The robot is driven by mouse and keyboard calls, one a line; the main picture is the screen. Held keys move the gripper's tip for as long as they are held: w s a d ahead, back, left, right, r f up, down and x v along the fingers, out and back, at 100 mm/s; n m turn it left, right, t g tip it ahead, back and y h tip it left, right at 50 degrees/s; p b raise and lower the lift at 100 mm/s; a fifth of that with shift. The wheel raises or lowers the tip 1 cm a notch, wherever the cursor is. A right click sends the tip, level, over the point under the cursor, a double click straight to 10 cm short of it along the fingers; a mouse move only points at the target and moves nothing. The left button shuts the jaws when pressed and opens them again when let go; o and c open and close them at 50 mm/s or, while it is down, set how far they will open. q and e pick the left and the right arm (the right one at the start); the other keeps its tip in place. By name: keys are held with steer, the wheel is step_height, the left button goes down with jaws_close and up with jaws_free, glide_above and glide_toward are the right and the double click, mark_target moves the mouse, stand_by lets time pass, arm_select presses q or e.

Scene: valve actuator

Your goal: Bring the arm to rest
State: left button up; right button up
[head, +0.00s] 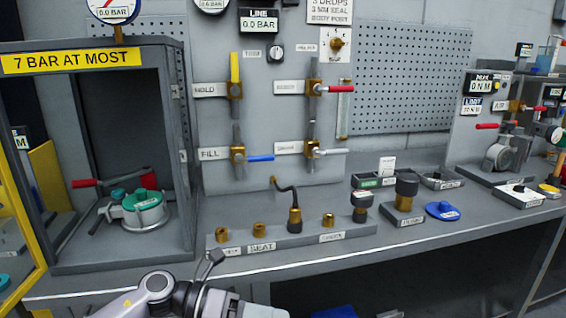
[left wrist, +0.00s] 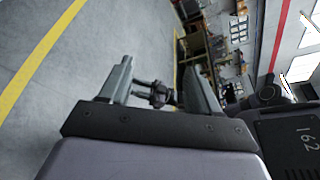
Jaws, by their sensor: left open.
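My left arm (head: 180,298) comes in at the bottom of the head view, in front of the bench's front edge. Its gripper cannot be made out clearly there. In the left wrist view my left gripper (left wrist: 163,78) has its two fingers spread apart, with nothing held between them. Beyond the fingers lie grey floor and a small dark object (left wrist: 155,94) that I cannot identify. My right gripper is in neither view.
The grey bench (head: 420,235) carries a rack (head: 290,243) of brass and black parts, a blue disc (head: 442,211) and a yellow-labelled cabinet (head: 90,60) with a green-topped valve (head: 140,210) inside. Colored-handled valves line the panel (head: 265,110). A yellow-edged door (head: 20,235) stands at far left.

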arm_select(q)
steer(key=s+a+f+m+t+y, duration=0.5)
steer(key=s+a+f+m, duration=0.4)
steer(key=m, duration=0.6)
steer(key=s+a+f+m+t+y, duration=0.6)
steer(key=s+a+f+m+y, duration=0.2)
steer(key=f+m, duration=0.6)
steer(key=shift+s+a+f+m, duration=0.2)
steer(key=shift+s+a+m, duration=0.3)
steer(key=shift+m, duration=0.2)
